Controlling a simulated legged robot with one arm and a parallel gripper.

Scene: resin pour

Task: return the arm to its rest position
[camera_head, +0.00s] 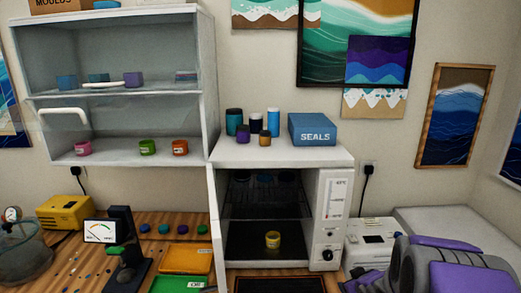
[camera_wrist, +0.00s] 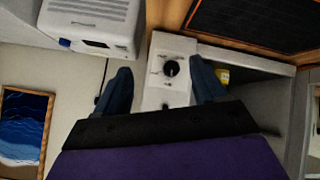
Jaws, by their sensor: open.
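My arm (camera_head: 450,262), purple and grey, is at the lower right of the head view, in front of the white bench. In the wrist view my gripper (camera_wrist: 160,65) has its two dark fingers wide apart, with nothing held between them. The oven's control panel with its black knob (camera_wrist: 170,68) shows beyond and between the fingers. A yellow jar (camera_head: 273,239) stands inside the open oven (camera_head: 283,157); a bit of yellow shows past one finger in the wrist view (camera_wrist: 222,75).
A white device (camera_head: 372,240) stands right of the oven, close to my arm. A blue SEALS box (camera_head: 312,130) and several bottles stand on the oven. A glass-fronted cabinet (camera_head: 208,90) holds coloured jars. Left are a scale (camera_head: 99,231) and orange tray (camera_head: 185,260).

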